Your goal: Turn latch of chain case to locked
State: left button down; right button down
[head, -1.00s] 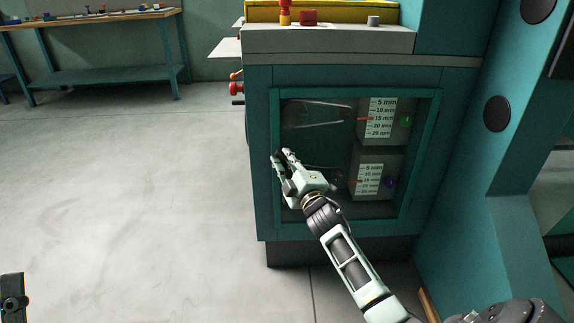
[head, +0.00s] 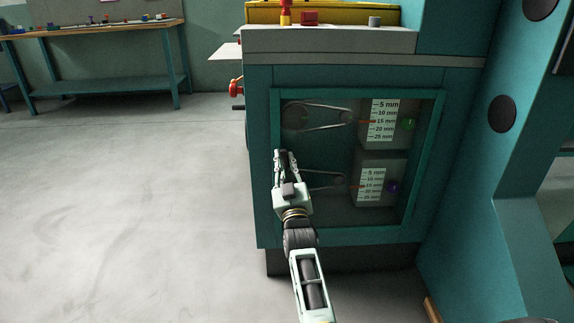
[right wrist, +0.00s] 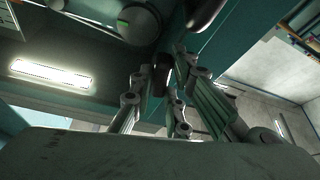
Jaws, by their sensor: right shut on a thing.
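The chain case (head: 350,93) is a teal-framed box with a clear window on the front of the machine, in the head view. My right gripper (head: 286,156) is at the left edge of its frame, about halfway up. Its fingers are shut on a small dark part, which I take to be the latch (right wrist: 161,76), seen between the fingertips in the right wrist view. In the head view the gripper hides the latch, so I cannot tell its angle. My left gripper is not in view.
Behind the window are belts on pulleys and two millimetre scales (head: 384,120) with red pointers. A red and black handle (head: 236,88) sticks out on the machine's left side. A workbench (head: 100,30) stands far left. The floor left of the machine is clear.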

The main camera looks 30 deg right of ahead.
jog(key=shift+w+a+f+m+g+h, duration=0.1)
jog(key=shift+m+g+h, duration=0.35)
jog(key=shift+m, duration=0.65)
jog(key=shift+a+m+g+h, duration=0.15)
jog(key=shift+m+h, duration=0.5)
jog(key=shift+m, duration=0.45)
jog(key=c, duration=1.7)
grip_release()
jog(key=shift+d, duration=0.1)
jog(key=shift+r, duration=0.2)
notch_tip(320, 180, up, 10)
jog(key=shift+f, duration=0.15)
